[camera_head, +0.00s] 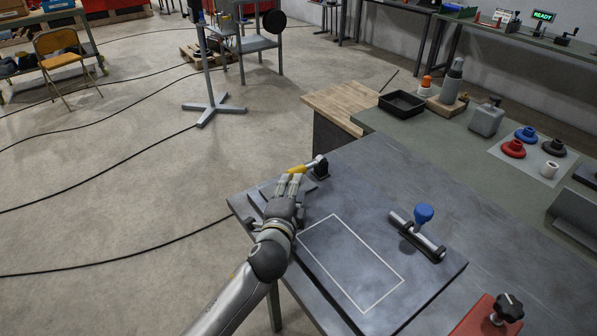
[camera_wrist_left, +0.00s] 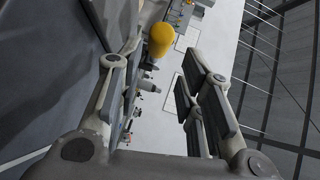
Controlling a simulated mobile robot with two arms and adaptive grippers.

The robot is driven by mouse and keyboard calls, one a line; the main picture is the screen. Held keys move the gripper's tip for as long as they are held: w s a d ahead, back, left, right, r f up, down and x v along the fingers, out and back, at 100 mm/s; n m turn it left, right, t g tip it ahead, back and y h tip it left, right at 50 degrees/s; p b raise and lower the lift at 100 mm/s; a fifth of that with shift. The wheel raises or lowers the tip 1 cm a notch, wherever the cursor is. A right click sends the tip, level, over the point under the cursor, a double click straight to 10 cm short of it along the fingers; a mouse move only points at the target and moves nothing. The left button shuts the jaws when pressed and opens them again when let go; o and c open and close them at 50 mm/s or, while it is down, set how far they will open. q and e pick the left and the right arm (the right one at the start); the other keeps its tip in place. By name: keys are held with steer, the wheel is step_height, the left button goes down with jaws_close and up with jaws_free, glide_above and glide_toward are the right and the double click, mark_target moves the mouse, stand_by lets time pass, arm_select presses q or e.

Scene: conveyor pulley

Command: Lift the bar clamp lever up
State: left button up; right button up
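The bar clamp lever has a yellow handle (camera_head: 299,169) and a metal link running to a black clamp block (camera_head: 321,168) at the far corner of the dark plate. The lever lies low and roughly level, pointing left from the block. My left gripper (camera_head: 290,181) is just in front of the handle, fingers toward it. In the left wrist view the fingers (camera_wrist_left: 160,85) are spread, and the rounded yellow handle end (camera_wrist_left: 161,37) shows in the gap near the left fingertip. I cannot tell whether they touch. My right gripper is not in view.
A blue-knobbed clamp (camera_head: 423,213) with a metal bar stands on the plate at the right, beyond a white outlined rectangle (camera_head: 352,262). A red block with a black knob (camera_head: 508,307) is at the near right. A black tray (camera_head: 401,103) sits on the bench behind.

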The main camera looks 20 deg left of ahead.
mark_target(298, 171)
arm_select(q)
steer(key=w, duration=0.3)
steer(key=w+f, duration=0.1)
steer(key=w, duration=0.1)
steer(key=w+a, duration=0.1)
steer(key=w, duration=0.2)
steer(key=shift+w+f, duration=0.2)
steer(key=shift+w, duration=0.15)
jaws_close()
